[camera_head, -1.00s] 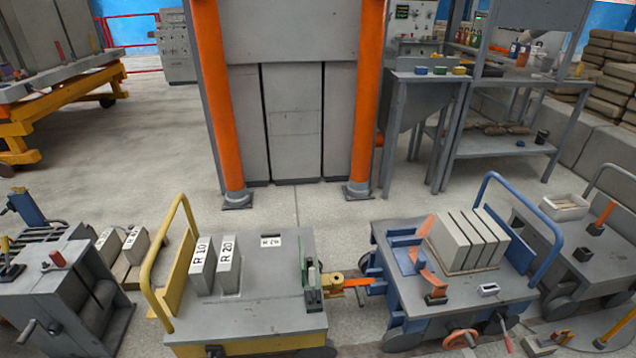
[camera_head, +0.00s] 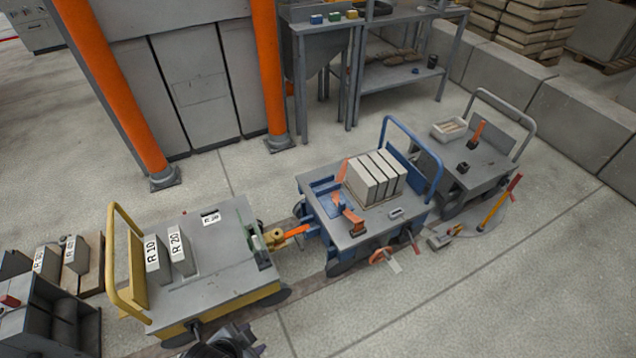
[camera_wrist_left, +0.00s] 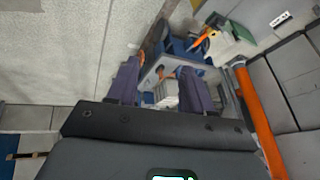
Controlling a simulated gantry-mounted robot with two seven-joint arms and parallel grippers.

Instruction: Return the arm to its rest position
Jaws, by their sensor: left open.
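My left gripper (camera_wrist_left: 159,68) shows in the left wrist view with its two dark fingers apart and nothing between them in its grip. Beyond the fingers, at a distance, are the blue cart and its pale blocks (camera_wrist_left: 166,93). In the head view a dark part of my arm shows at the bottom edge, in front of the yellow cart (camera_head: 205,265); the fingers cannot be made out there. My right gripper is in neither view.
The blue cart (camera_head: 330,232) carries several upright pale blocks (camera_head: 375,175) and is linked to the yellow cart, which holds blocks R 10 (camera_head: 155,258) and R 20 (camera_head: 181,252). A grey cart (camera_head: 465,172) stands right. Floor at lower right is clear.

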